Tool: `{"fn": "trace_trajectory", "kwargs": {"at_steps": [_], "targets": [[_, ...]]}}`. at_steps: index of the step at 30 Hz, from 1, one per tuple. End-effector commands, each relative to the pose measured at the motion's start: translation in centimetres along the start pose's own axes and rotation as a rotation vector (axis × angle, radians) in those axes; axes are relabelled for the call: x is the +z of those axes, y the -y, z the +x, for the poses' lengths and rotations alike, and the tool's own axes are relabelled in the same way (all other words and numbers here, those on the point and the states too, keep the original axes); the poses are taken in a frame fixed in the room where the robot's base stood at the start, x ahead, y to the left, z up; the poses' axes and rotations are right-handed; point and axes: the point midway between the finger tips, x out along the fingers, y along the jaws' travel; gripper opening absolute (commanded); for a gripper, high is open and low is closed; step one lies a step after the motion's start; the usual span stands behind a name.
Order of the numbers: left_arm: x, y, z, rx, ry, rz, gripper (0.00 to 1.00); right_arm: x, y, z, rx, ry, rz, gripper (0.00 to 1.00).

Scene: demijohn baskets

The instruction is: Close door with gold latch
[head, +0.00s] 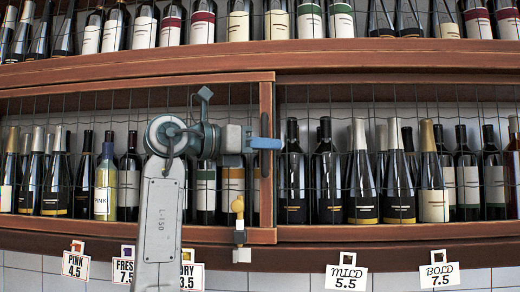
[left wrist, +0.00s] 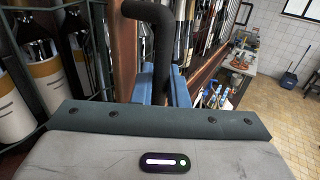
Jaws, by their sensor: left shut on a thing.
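A wooden-framed wire-mesh door (head: 140,78) covers the left part of the bottle shelf. Its right stile (head: 266,190) carries a dark handle (head: 264,124). The curved black handle (left wrist: 157,35) shows large in the left wrist view. My left gripper (head: 268,143) is at the stile, its blue fingers shut on the handle; the fingers also show in the left wrist view (left wrist: 163,88). A small gold-coloured fitting (head: 238,205) stands near the door's lower rail, left of the stile; I cannot tell if it is the latch. Whether the door sits flush is unclear. My right gripper is out of view.
Wine bottles (head: 362,175) stand behind mesh on the right. More bottles (head: 240,20) fill the upper shelf. Price tags (head: 346,275) hang below the lower rail. The left wrist view shows a table (left wrist: 238,70) and open tiled floor (left wrist: 275,120) at the right.

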Motion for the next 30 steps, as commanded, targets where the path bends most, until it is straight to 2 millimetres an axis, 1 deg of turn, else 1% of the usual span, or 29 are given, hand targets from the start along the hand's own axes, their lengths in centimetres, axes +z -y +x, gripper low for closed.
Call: {"fn": "trace_trajectory", "kwargs": {"at_steps": [7,8,9,10,17,20,23,26,30], "targets": [[0.1,0.1,0.1,0.001,0.002,0.001,0.00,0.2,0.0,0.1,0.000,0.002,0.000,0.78],[0.1,0.1,0.1,0.001,0.002,0.001,0.19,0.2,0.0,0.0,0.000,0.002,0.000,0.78],[0.1,0.1,0.1,0.001,0.002,0.001,0.27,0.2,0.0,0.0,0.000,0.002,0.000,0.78],[0.1,0.1,0.1,0.001,0.001,0.001,0.32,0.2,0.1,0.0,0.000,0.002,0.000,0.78],[0.1,0.1,0.1,0.001,0.001,0.000,0.32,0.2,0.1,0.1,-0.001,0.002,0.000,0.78],[0.0,0.1,-0.2,0.002,0.001,0.001,0.32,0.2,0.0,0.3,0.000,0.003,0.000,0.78],[-0.2,0.0,-1.3,0.004,0.002,0.002,0.32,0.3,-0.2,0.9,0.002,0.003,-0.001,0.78],[-0.4,0.0,-3.1,0.006,0.002,0.003,0.32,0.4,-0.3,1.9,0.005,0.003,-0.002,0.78],[-0.4,0.0,-6.1,0.006,0.003,0.003,0.32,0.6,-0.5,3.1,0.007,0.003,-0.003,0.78]]}}
